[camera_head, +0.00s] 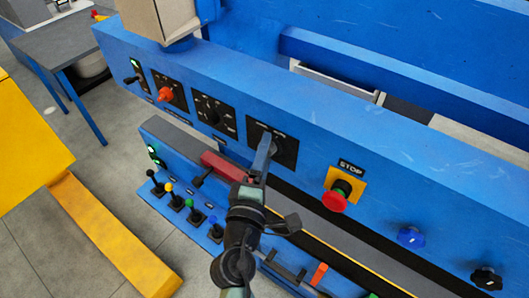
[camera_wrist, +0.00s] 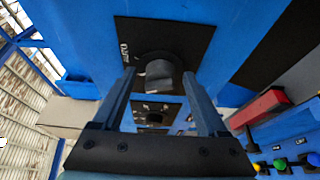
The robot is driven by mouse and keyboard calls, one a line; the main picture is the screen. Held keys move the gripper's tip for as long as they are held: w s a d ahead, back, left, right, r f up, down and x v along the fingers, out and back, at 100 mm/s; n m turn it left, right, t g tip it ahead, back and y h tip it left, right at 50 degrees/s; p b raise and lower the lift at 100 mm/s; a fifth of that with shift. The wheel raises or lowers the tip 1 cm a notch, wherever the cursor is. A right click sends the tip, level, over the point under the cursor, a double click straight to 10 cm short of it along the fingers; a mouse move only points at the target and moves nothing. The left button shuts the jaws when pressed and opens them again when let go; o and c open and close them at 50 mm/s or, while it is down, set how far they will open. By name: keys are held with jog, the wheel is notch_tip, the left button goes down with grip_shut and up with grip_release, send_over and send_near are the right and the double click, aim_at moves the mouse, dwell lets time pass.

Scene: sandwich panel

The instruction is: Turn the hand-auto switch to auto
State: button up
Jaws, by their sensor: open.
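A dark rotary switch knob (camera_wrist: 158,72) sits on a black square plate (camera_wrist: 190,38) on the blue panel. White lettering on the plate is too small to read surely, so I cannot confirm it is the hand-auto switch. In the head view the plate (camera_head: 288,153) is partly covered by my gripper (camera_head: 264,146). In the wrist view the two fingers of my gripper (camera_wrist: 158,80) are open, one on each side of the knob. I cannot tell whether either finger touches it.
A red emergency stop button (camera_head: 335,199) on a yellow plate is to the right. Another black dial plate (camera_head: 214,111) and a red knob (camera_head: 166,94) are to the left. Below are a red handle (camera_head: 222,165) and several small coloured levers (camera_head: 178,201).

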grip_shut()
dwell(0.3)
